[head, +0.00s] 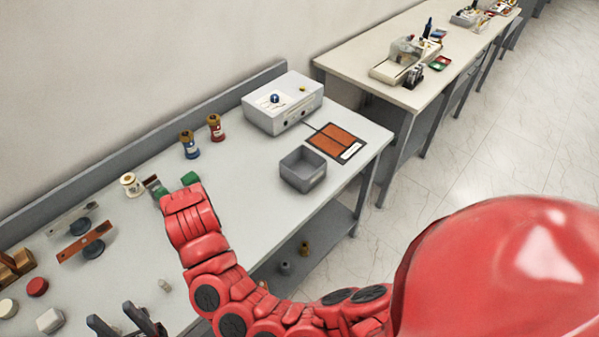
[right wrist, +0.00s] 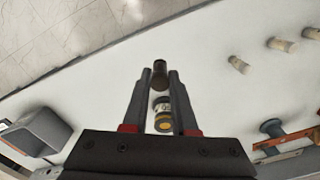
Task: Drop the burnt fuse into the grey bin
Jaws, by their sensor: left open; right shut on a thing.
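The grey bin (head: 303,180) is an open box near the front edge of the bench; a grey box at the left of the right wrist view (right wrist: 38,130) looks like it. My right gripper (right wrist: 160,82) is shut on a fuse (right wrist: 163,108) with a pale labelled body, a yellowish near end and a dark far end. The arm hides most of that gripper. My left gripper (head: 112,313) is open and empty at the bottom left.
A blue fuse (head: 189,145) and a red fuse (head: 215,128) stand at the back. A white tester box (head: 283,103) and an orange pad (head: 335,142) are near the bin. Left lie an orange-brown strip (head: 85,243) and a red knob (head: 37,287).

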